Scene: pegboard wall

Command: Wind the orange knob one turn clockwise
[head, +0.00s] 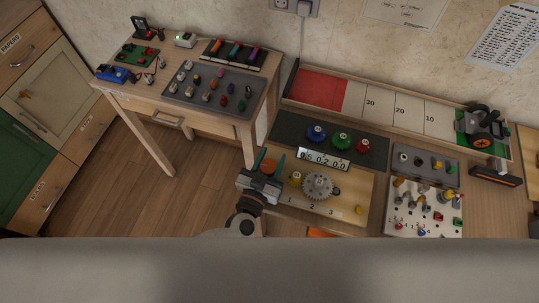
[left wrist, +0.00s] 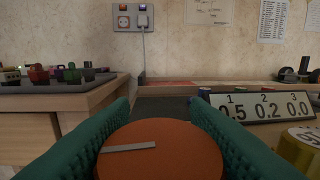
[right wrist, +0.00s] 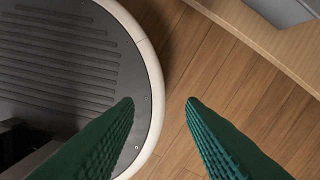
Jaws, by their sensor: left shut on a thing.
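The orange knob (left wrist: 160,155) is round and fills the lower middle of the left wrist view, with a short grey line on its top pointing to the left. My left gripper (left wrist: 160,130) has its green ribbed fingers on both sides of the knob, shut on it. In the head view my left gripper (head: 270,169) is at the left end of the wooden board, with the orange knob (head: 267,165) between its fingers. My right gripper (right wrist: 160,100) shows in the right wrist view with its green fingers apart and nothing between them, above the floor.
Right of the knob stand a yellow knob (head: 295,178), a grey gear (head: 319,186) and a number display (head: 322,159). Blue, green and red knobs (head: 341,141) sit on a dark panel behind. A side table (head: 215,112) with tools stands left, across a floor gap.

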